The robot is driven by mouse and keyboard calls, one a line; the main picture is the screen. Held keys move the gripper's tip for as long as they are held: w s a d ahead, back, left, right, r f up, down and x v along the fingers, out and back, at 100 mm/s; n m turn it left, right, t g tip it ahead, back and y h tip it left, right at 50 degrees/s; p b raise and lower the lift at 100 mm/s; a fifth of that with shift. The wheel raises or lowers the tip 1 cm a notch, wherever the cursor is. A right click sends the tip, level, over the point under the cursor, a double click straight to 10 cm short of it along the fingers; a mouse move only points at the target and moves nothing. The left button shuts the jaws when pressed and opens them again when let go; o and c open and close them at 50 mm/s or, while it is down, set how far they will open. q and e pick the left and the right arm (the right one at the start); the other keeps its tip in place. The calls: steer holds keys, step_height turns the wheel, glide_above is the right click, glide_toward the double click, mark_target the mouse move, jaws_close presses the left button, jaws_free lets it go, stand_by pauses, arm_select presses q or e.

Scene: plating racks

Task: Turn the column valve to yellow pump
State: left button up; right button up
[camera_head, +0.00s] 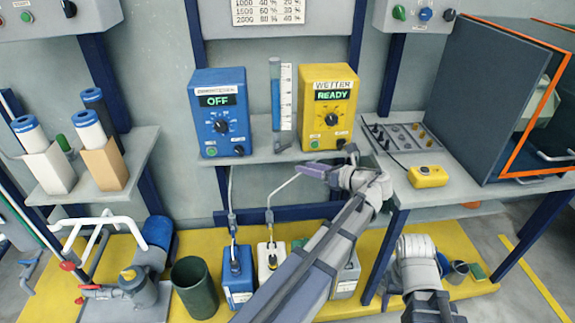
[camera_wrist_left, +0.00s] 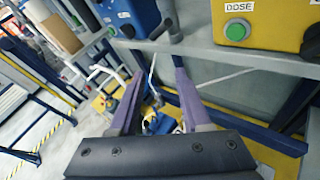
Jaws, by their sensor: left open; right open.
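The blue pump (camera_head: 219,112) reads OFF and stands on the shelf to the left of the column. The yellow pump (camera_head: 328,107) reads READY and stands to the right; part of it is in the left wrist view (camera_wrist_left: 272,22). Between them is the clear column (camera_head: 285,97) with a scale and blue filling. A small fitting (camera_head: 283,143) at its foot may be the valve; its setting is too small to read. My left gripper (camera_head: 312,170) is just below the shelf front under the yellow pump. Its two purple fingers (camera_wrist_left: 158,75) are apart with nothing between them. My right gripper is out of view.
Tubes drop from the shelf to a blue canister (camera_head: 237,274) and a white canister (camera_head: 269,259) on the yellow floor. A yellow button box (camera_head: 428,177) sits on the right bench near a grey cabinet (camera_head: 485,95). A dark bin (camera_head: 195,287) stands lower left.

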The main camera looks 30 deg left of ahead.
mark_target(287, 146)
arm_select(q)
steer(key=shift+w+a+r+m+y+b, duration=0.3)
steer(key=shift+w+a+m+y+b, duration=0.35)
steer(key=shift+a, duration=1)
steer(key=shift+w+a+r+m+y+b, duration=0.3)
steer(key=shift+w+a+m, duration=0.7)
steer(key=shift+a, duration=0.65)
steer(key=shift+w+a+r+m+y+b, duration=0.3)
steer(key=shift+w+a+m+y, duration=0.4)
steer(key=shift+a, duration=0.95)
arm_select(e)
steer(key=shift+f, duration=2.05)
arm_select(q)
steer(key=shift+c, duration=0.2)
jaws_close()
